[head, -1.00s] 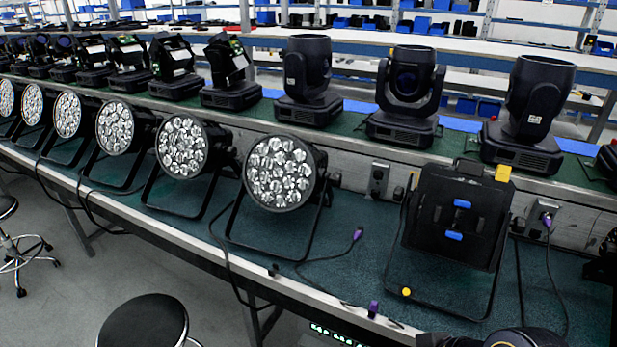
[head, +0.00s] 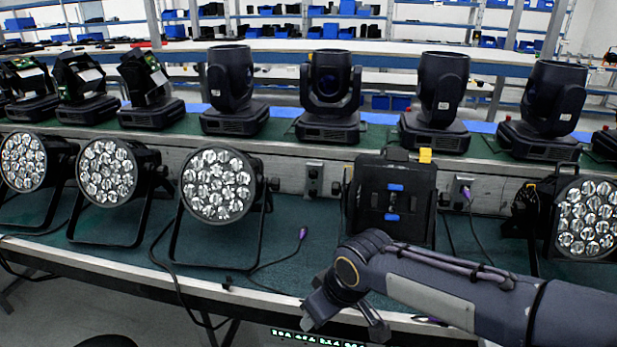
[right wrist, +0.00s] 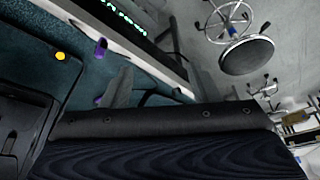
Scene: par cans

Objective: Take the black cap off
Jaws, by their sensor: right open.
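A square black fixture (head: 363,190) stands on the green bench top, right of centre in the head view. Two blue tabs (head: 395,187) sit on its face and a yellow tag (head: 425,155) on its top edge. I cannot make out a separate black cap. Part of a black frame, likely this fixture, shows at the left of the right wrist view (right wrist: 22,115). My right gripper (head: 345,318) is open and empty, pointing down at the bench's front edge, nearer than the fixture and to its lower left, apart from it. My left gripper is out of view.
Round LED par cans (head: 218,185) stand left of the fixture, and another (head: 585,220) at the right. Moving-head lights (head: 330,95) line the raised shelf behind. A purple-tipped cable (head: 303,233) lies on the bench. A stool (right wrist: 246,54) stands on the floor.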

